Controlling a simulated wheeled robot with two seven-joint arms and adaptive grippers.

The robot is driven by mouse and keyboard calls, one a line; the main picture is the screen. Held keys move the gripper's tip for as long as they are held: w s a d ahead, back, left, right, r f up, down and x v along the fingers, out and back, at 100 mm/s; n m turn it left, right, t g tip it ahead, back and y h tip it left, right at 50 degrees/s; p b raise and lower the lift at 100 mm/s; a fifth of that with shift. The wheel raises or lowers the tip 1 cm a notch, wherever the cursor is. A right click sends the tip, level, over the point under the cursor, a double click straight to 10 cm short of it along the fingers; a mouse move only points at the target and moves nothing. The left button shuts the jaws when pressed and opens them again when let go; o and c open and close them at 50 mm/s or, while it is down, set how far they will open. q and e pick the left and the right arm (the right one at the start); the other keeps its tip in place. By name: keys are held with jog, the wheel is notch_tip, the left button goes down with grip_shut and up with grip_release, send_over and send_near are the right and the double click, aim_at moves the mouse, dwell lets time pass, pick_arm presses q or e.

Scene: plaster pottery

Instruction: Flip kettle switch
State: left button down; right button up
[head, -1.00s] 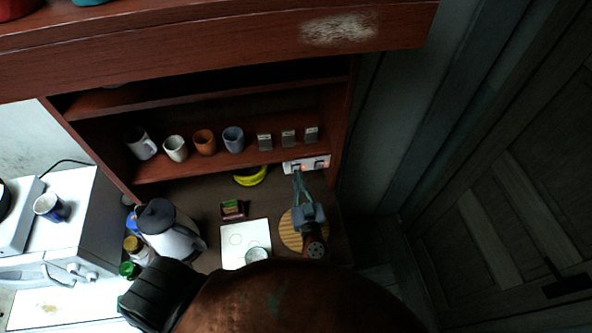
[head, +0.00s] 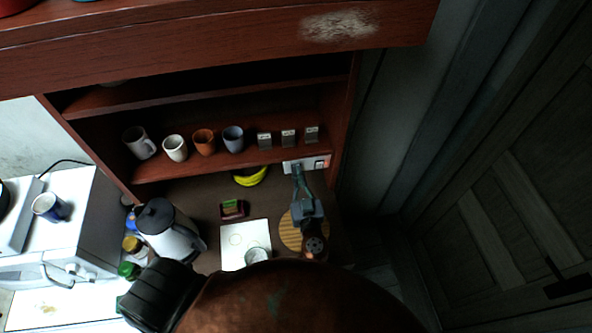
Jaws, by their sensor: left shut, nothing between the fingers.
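The white kettle (head: 172,236) with a black lid stands upright on the counter at the left, in the head view. A white switch strip (head: 314,163) is on the wall under the mug shelf, with a small red spot at its right part. My left gripper (head: 297,166) is shut and empty. Its fingertips overlap the left part of the strip and hide it; I cannot tell whether they touch it. The gripper is well to the right of the kettle. My right gripper is not in view.
Several mugs (head: 204,142) and small grey boxes (head: 288,139) stand on the shelf above. A banana (head: 250,176), a small dark packet (head: 233,209), a white board (head: 243,240) with a cup (head: 256,255), and a round wooden board (head: 290,232) are on the counter.

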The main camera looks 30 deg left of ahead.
pick_arm(q)
jog(key=b+v, duration=0.3)
jog(key=v, duration=0.4)
jog(key=shift+b, duration=0.3)
dwell(0.6)
jog(key=shift+r, duration=0.2)
